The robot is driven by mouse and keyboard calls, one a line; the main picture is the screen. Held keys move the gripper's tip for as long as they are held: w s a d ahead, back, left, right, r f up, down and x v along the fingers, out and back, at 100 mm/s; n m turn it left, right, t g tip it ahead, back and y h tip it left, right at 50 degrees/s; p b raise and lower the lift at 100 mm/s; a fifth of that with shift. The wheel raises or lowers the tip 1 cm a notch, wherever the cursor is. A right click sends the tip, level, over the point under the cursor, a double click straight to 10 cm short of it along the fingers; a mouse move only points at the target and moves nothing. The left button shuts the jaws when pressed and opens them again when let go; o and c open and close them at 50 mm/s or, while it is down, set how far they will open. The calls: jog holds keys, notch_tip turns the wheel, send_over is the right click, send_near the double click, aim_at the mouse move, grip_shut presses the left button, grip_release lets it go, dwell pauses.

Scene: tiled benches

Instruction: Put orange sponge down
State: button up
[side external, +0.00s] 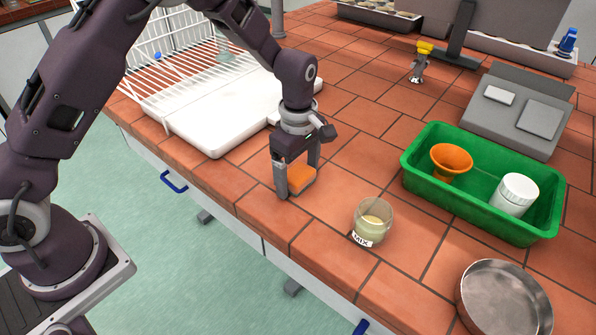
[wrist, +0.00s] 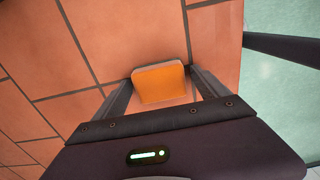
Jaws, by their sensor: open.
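The orange sponge (side external: 301,179) rests on the tiled bench near its front edge in the side external view. My gripper (side external: 298,185) points down over it, with one finger on each side. The jaws are open. In the wrist view, the sponge (wrist: 160,83) lies between my gripper's fingers (wrist: 160,90), with small gaps showing beside it. Part of the sponge is hidden behind the near finger in the side external view.
A glass beaker labelled MIX (side external: 373,222) stands to the right of my gripper. A green tray (side external: 420,172) holds an orange funnel (side external: 451,160) and a white jar (side external: 514,194). A metal pan (side external: 503,300) is at lower right. A white drying rack (side external: 205,128) stands behind left.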

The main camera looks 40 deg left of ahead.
aim_at(298, 172)
notch_tip(298, 172, up, 12)
jog(key=shift+r, duration=0.25)
jog(key=s+a+r+m+t+h, duration=0.1)
jog(key=s+a+r+m+t, duration=0.15)
jog(key=s+r+m, duration=0.5)
jog(key=s+a+r+m+t, duration=0.1)
jog(key=s+a+r+m, duration=0.3)
jog(key=s, duration=0.6)
jog(key=s+f+m+t+y, duration=0.1)
jog(key=s+m+t, duration=0.1)
jog(key=s+m, duration=0.4)
jog(key=s, duration=0.3)
jog(key=shift+s+a+f, duration=0.15)
jog(key=shift+s+a, duration=0.2)
jog(key=shift+a, duration=0.05)
jog(key=shift+o, duration=0.6)
jog(key=shift+m, duration=0.25)
